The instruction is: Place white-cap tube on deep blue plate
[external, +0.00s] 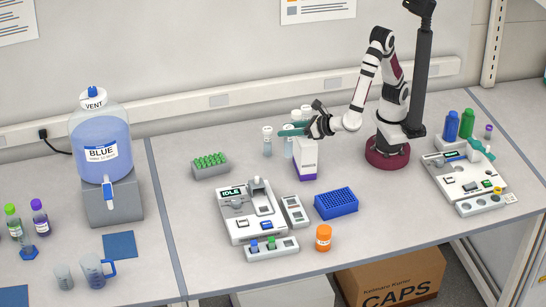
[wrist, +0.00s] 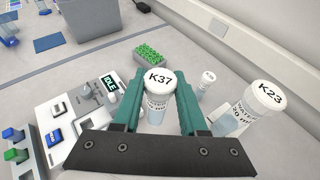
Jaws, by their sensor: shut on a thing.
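My gripper (external: 291,131) has its teal fingers closed around a white-cap tube (external: 288,148). In the wrist view the tube's cap (wrist: 160,82) reads K37 and sits between the two fingers (wrist: 158,108). The tube looks upright; I cannot tell whether its bottom touches the table. A blue plate with many wells (external: 336,203) stands on the table, to the right of and nearer than the gripper. Flat dark-blue squares also lie at the left, one of them a blue mat (external: 119,245) by the blue jug.
Other white-cap bottles stand close by: one to the left (external: 267,141) and a K23 bottle (wrist: 257,108). A white-and-purple box (external: 306,162) stands just in front of the gripper.

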